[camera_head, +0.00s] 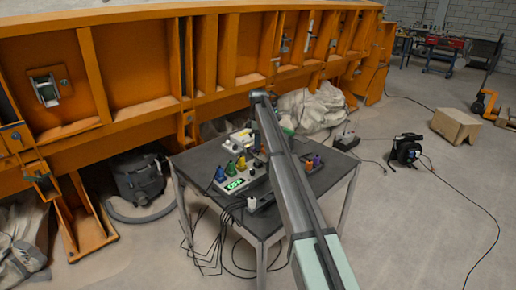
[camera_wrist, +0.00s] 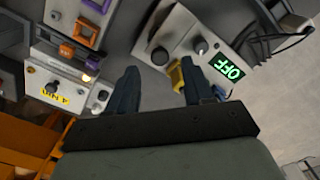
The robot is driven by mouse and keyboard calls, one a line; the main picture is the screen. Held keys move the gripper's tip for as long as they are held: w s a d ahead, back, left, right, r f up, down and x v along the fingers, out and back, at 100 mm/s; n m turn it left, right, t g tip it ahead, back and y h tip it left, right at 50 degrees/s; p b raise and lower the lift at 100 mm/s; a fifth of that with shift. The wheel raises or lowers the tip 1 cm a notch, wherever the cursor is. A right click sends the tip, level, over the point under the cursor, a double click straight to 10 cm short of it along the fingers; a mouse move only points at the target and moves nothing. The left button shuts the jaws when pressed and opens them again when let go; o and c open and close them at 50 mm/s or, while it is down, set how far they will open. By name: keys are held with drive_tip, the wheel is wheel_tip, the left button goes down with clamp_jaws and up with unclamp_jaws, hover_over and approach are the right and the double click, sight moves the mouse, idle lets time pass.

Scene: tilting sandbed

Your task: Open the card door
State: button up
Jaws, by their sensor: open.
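I cannot pick out a card door for certain in either view. A grey box with a green lit "OFF" display (camera_wrist: 227,67) and black knobs lies at the right finger. A yellow part (camera_wrist: 176,76) of it is beside that finger; I cannot tell whether they touch. The box also shows in the head view (camera_head: 236,185), at the table's left side. In the head view my arm hides part of the table.
A white box with a yellow label (camera_wrist: 54,90) is left of my fingers, near orange and purple parts (camera_wrist: 87,33). Cables (camera_wrist: 265,35) run off the OFF box. The dark table (camera_head: 205,157) stands before a large orange frame (camera_head: 130,65).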

drive_tip(key=shift+f, duration=1.85)
drive_tip(key=shift+c, duration=0.4)
clamp_jaws()
